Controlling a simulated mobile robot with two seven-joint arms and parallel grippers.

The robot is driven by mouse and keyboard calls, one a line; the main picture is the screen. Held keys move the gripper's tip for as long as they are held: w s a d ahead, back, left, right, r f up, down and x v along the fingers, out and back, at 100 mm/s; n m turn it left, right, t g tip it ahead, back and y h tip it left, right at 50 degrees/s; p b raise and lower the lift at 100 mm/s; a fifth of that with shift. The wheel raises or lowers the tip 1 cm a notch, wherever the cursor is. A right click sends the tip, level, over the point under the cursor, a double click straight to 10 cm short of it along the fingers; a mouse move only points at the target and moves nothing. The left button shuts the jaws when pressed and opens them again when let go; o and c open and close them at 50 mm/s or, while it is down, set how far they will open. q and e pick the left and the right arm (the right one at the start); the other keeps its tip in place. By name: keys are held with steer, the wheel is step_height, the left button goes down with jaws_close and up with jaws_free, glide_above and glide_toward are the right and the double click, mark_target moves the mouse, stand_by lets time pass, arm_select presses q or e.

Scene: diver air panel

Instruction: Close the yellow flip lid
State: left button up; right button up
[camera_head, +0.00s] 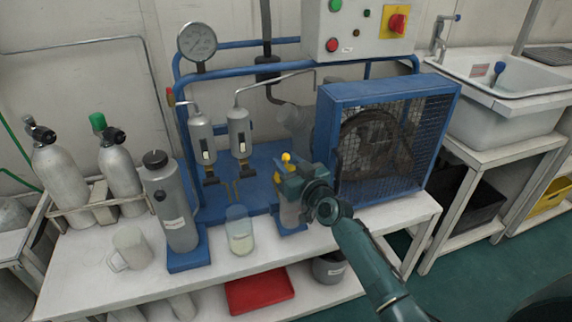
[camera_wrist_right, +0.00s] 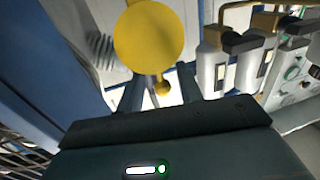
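The yellow flip lid (camera_head: 280,167) shows as a small yellow piece at the top of a grey canister (camera_head: 289,213) on the blue base, partly hidden behind my right gripper (camera_head: 293,184). In the right wrist view the lid (camera_wrist_right: 148,36) is a round yellow disc facing the camera, with a small yellow knob below it. My right gripper (camera_wrist_right: 160,88) has its fingers apart, and the knob appears between them. I cannot tell whether a finger touches the lid. The lid looks raised, but its hinge is hidden. My left gripper is not in view.
A blue compressor cage (camera_head: 387,140) stands close to the right of my right gripper. Two filter housings (camera_head: 240,133) hang behind.

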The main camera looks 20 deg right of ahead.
steer(key=shift+w+a, duration=0.15)
steer(key=shift+w, duration=0.35)
jaws_close()
